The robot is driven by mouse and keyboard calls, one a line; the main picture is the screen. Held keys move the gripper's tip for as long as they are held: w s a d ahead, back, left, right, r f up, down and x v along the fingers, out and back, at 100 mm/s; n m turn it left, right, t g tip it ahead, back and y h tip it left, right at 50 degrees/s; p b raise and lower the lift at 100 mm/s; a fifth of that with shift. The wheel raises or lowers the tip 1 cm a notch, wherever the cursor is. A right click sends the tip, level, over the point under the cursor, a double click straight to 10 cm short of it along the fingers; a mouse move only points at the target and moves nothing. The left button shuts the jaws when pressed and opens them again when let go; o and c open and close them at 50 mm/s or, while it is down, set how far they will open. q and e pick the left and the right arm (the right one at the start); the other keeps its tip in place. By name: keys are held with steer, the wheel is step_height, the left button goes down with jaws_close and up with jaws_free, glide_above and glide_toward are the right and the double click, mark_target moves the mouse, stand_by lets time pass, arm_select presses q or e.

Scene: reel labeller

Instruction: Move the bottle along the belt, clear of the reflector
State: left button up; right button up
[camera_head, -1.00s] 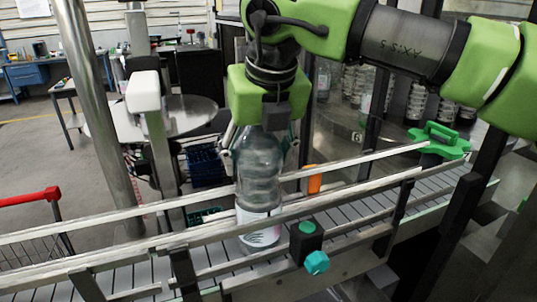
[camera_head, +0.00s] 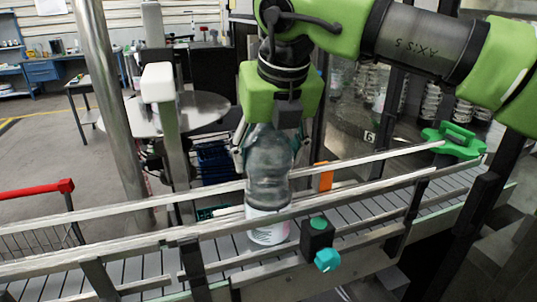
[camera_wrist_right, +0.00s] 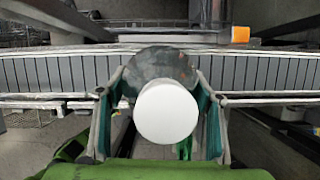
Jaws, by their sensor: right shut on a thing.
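A clear plastic bottle (camera_head: 268,180) with a white label stands upright on the slatted conveyor belt (camera_head: 350,222), between its guide rails. My right gripper (camera_head: 266,150) comes down from above and is shut on the upper part of the bottle. In the right wrist view, the bottle's round white cap (camera_wrist_right: 167,112) sits between the two fingers of the gripper (camera_wrist_right: 160,105). An orange block (camera_head: 323,176), perhaps the reflector, is at the far rail, just right of the bottle. It also shows in the right wrist view (camera_wrist_right: 240,34). My left gripper is not in view.
A black sensor (camera_head: 317,240) with green top and teal knob is on the near rail, right of the bottle. A green handled part (camera_head: 452,142) is at the belt's right. A white-topped post (camera_head: 157,82) stands behind the belt. The belt left of the bottle looks clear.

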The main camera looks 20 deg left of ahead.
steer(key=o, duration=2.2)
steer(key=shift+r, duration=0.15)
steer(key=shift+c, duration=0.2)
steer(key=shift+s, duration=0.1)
